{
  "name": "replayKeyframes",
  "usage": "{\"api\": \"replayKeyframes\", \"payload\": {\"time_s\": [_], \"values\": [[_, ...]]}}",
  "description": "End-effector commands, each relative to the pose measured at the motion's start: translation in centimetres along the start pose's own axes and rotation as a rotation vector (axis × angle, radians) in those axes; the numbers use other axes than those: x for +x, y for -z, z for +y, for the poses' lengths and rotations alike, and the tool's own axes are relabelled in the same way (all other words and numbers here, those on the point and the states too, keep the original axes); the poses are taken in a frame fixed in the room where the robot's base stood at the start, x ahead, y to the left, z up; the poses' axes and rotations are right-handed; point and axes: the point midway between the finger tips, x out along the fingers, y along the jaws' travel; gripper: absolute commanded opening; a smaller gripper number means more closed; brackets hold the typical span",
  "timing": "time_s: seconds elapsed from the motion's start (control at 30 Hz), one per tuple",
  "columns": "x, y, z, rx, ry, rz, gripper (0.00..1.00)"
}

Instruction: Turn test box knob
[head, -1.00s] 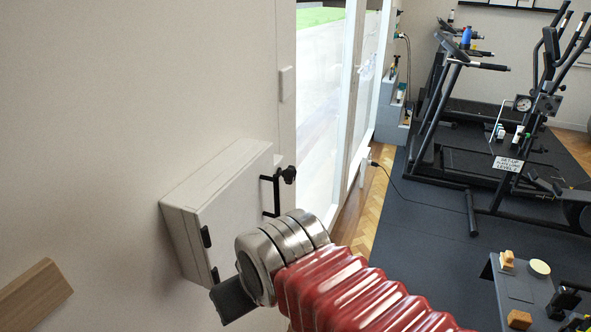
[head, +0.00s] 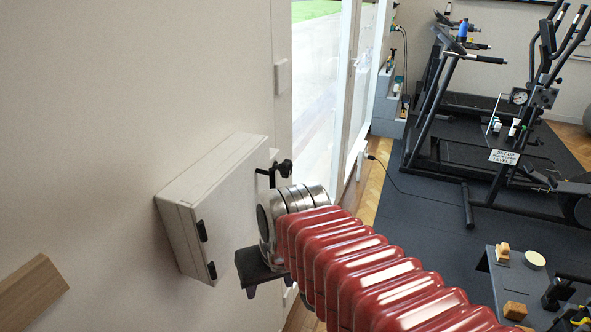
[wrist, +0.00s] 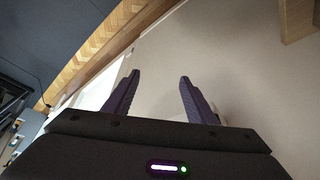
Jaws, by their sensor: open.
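The white test box (head: 222,200) is fixed to the wall at centre left in the head view. Its front carries black hinges and a black handle, partly hidden by my arm. A black knob (head: 284,168) stands out at its upper right edge, just above my wrist. My gripper (wrist: 159,76) is open and empty in the wrist view, its two dark fingers apart against the pale wall. In the head view only the dark end of my gripper (head: 258,270) shows, in front of the box's lower right part. I cannot tell if it touches. No knob is recognisable in the wrist view.
A wooden piece (head: 30,292) juts from the wall at lower left. A light switch (head: 283,77) is above the box. Glass doors stand behind. A small dark table (head: 517,285) with blocks is at lower right; treadmills stand on dark matting beyond.

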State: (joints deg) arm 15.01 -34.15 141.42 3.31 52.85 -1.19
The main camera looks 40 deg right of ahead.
Motion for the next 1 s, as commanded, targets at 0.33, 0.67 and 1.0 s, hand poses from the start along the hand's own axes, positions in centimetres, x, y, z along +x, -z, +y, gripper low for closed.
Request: {"api": "replayKeyframes", "payload": {"time_s": [0.33,0.67,1.0], "values": [[2.8,0.0,5.2,0.246,0.043,-0.151,0.51],[4.8,0.3,8.9,0.442,0.203,-0.253,0.51],[5.6,2.5,12.7,0.560,0.500,-0.216,0.51]]}}
